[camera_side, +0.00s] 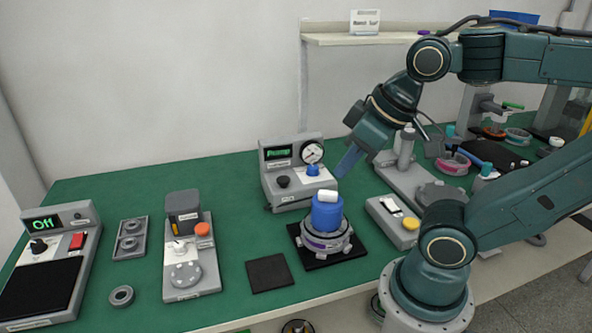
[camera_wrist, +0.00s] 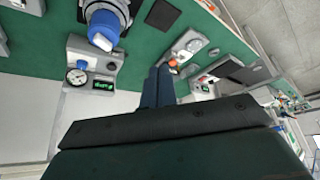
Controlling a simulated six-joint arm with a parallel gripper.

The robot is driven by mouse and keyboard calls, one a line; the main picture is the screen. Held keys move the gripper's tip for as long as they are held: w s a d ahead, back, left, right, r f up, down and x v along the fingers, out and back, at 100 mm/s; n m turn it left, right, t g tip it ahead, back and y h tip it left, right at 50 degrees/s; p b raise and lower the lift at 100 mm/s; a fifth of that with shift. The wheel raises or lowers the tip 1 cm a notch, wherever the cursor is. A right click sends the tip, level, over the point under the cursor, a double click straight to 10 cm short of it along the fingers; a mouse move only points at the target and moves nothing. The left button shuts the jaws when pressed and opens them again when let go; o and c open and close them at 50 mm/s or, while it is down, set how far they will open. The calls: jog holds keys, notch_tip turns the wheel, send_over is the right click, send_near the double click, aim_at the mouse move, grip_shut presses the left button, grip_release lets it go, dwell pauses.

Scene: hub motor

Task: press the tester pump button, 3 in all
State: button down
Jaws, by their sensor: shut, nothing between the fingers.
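The tester (camera_side: 291,188) is a grey box at the back middle of the green table, with a green-lit display, a round dial gauge (camera_side: 312,152), a black knob (camera_side: 283,181) and a blue button (camera_side: 313,170). It also shows upside down at the upper left of the wrist view (camera_wrist: 87,54). The hub motor (camera_side: 326,240) sits on a black mat in front of it, with a blue cylinder with a white top (camera_side: 327,211) standing on it. My gripper (camera_side: 345,165) is shut and empty, just right of the tester and apart from the button; its fingers also show in the wrist view (camera_wrist: 158,85).
A grey stand with an orange knob (camera_side: 203,229) and a unit reading Off (camera_side: 43,223) stand to the left. A small box with a yellow button (camera_side: 410,223) is right of the motor. A bare black pad (camera_side: 269,273) lies in front. A shelf (camera_side: 350,39) hangs behind.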

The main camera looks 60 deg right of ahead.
jog(key=m+t+h, duration=0.1)
jog(key=m+t, duration=0.2)
jog(key=m, duration=0.8)
send_over(286, 180)
notch_tip(286, 180, down, 11)
jog(key=shift+s+f, duration=0.1)
jog(key=shift+f, duration=0.05)
jog(key=shift+f, duration=4.3)
